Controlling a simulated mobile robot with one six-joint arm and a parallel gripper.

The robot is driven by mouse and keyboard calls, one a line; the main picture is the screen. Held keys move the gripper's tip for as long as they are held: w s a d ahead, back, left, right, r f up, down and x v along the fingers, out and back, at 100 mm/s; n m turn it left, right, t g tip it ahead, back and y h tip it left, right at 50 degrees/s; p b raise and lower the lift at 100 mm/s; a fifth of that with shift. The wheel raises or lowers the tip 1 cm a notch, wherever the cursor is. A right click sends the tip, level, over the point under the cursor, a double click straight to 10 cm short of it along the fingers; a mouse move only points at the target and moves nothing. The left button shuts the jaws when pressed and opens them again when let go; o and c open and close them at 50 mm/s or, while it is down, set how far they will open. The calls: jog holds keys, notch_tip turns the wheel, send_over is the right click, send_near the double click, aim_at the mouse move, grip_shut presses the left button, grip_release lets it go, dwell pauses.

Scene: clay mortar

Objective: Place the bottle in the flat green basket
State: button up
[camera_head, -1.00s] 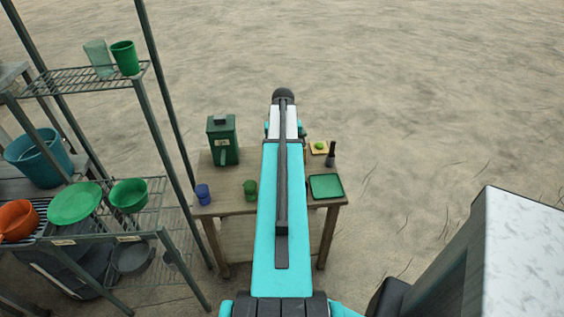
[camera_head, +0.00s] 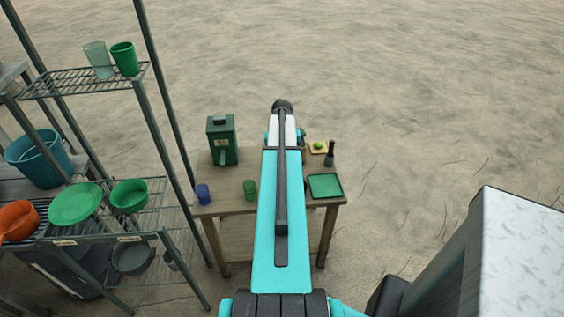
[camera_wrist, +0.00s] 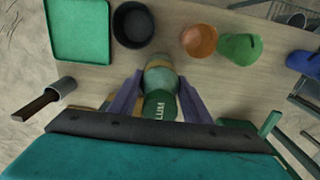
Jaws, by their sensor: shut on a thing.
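The flat green basket (camera_head: 325,186) is a shallow square tray on the right end of the wooden table in the head view. It also shows at the upper left of the wrist view (camera_wrist: 79,32). My gripper (camera_wrist: 158,92) is shut on the bottle (camera_wrist: 159,106), which has a green part with lettering and a paler rounded part. The bottle is between the two purple fingers, over the table and apart from the basket. Whether it touches the tabletop is unclear. In the head view my arm hides the gripper and bottle.
A black bowl (camera_wrist: 133,25) is beside the basket, with an orange bowl (camera_wrist: 199,40) and green cup (camera_wrist: 240,48) farther right. A grey holder with a dark stick (camera_wrist: 62,87) stands near the table edge. A blue cup (camera_head: 203,194) and green canister (camera_head: 222,141) are on the left.

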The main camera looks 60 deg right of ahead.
jog(key=shift+f, duration=0.15)
jog(key=o, duration=1.4)
jog(key=shift+o, duration=0.2)
jog(key=shift+r, duration=0.25)
jog(key=shift+r+b, duration=1.35)
jog(key=shift+r, duration=4.55)
